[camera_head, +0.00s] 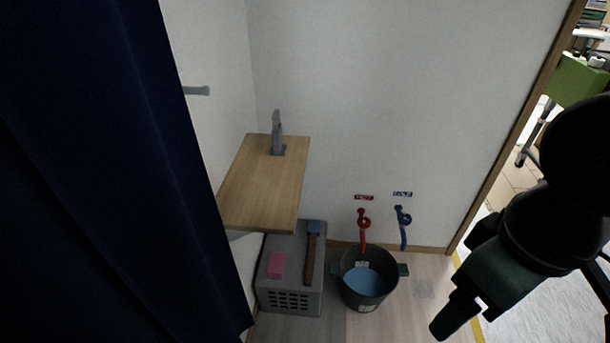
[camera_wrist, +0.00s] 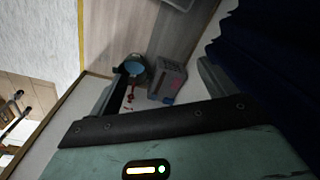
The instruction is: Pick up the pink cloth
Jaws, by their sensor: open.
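The pink cloth (camera_head: 276,265) lies flat as a small rectangle on top of a grey crate (camera_head: 290,302) on the floor, below a wooden shelf. The crate also shows small in the wrist view (camera_wrist: 169,72), with a faint pink patch on it that is too small to make out well. My gripper (camera_head: 465,315) is at the lower right of the head view, well to the right of the crate and apart from the cloth. Its jaws are open, and nothing shows between them.
A wooden shelf (camera_head: 265,185) with a grey tap overhangs the crate. A brown-handled brush (camera_head: 311,258) lies beside the cloth. A dark bucket (camera_head: 368,290) with blue water stands right of the crate. A dark blue curtain (camera_head: 90,170) fills the left. Bare floor shows around the bucket.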

